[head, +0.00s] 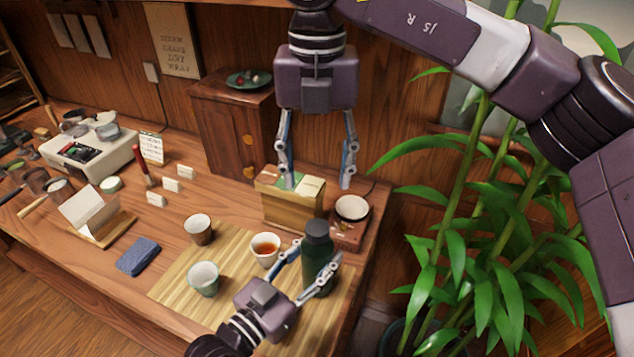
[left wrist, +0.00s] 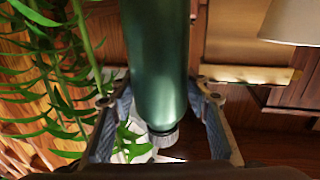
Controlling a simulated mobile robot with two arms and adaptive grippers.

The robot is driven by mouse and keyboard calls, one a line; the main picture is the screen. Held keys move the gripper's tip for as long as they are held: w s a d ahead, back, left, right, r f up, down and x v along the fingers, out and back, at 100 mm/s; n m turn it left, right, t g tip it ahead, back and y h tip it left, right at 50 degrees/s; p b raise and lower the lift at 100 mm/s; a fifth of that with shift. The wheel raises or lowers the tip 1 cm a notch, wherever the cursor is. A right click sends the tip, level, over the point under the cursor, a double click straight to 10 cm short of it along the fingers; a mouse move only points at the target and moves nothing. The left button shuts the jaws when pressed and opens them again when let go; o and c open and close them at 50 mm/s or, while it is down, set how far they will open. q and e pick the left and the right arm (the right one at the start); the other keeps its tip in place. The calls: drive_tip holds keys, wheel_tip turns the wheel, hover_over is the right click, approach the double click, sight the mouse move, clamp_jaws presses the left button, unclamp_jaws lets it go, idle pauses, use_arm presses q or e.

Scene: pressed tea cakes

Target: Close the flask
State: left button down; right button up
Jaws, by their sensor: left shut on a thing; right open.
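The dark green flask (head: 319,265) stands upright at the right end of the bamboo mat (head: 180,290), with a dark, narrower top (head: 316,229). My left gripper (head: 317,255) is shut on the flask, one finger on each side of its body. In the left wrist view the green flask (left wrist: 158,60) runs between the fingers, and a grey ridged end (left wrist: 163,140) shows; I cannot tell whether this is a lid or a bare neck. My right gripper (head: 317,185) is open and empty, pointing down above the wooden box, behind the flask.
A wooden box (head: 290,212) and a small brown stand with a round pale top (head: 351,210) are behind the flask. A tea-filled cup (head: 265,248) is just left of it. Two more cups (head: 199,229) (head: 204,279) stand farther left. Plant leaves (head: 470,220) crowd the right.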

use_arm(q)
drive_tip(key=c, duration=1)
unclamp_jaws()
drive_tip(key=v, duration=1.2)
drive_tip(key=shift+a, duration=0.1)
